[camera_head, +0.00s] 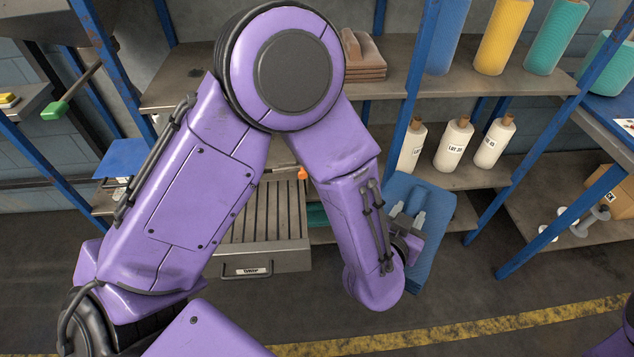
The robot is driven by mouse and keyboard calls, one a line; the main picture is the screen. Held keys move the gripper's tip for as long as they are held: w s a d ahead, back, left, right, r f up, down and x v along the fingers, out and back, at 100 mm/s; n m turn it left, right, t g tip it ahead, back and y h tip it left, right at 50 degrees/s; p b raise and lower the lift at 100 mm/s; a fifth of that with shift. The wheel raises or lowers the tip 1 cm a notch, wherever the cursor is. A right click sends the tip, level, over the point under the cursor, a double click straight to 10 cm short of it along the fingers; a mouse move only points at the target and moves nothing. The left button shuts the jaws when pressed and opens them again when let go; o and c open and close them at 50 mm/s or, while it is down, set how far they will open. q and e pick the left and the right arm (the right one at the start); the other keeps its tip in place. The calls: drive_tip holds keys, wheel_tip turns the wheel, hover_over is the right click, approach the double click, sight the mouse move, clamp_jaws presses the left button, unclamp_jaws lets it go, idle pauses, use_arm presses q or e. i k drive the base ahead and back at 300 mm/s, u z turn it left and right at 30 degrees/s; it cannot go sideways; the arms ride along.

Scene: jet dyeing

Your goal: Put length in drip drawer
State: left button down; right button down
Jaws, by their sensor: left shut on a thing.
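My left gripper (408,222) is right of the picture's middle and shut on a blue ribbed length of fabric (432,250). The length hangs down beyond the gripper, above the floor as far as I can tell; part of it is hidden behind my wrist. The drip drawer (262,262), a grey metal drawer with a slatted bottom and a labelled front handle, stands pulled out left of the gripper. The slats that show are bare. My left arm covers the drawer's left part and back right corner. The length is apart from the drawer, to its right. My right gripper is out of view.
Shelves with blue posts hold rolls of coloured fabric (502,38), white labelled cones (453,145) and folded brown cloth (362,55). A blue-topped bench (606,108) stands at right. The floor (400,318) in front is clear, with a yellow line.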

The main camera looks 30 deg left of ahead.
sight(258, 211)
drive_tip(key=z, duration=2.25)
drive_tip(key=k, duration=1.95)
drive_tip(key=u, duration=1.85)
drive_tip(key=i, duration=0.5)
drive_tip(key=z, duration=0.1)
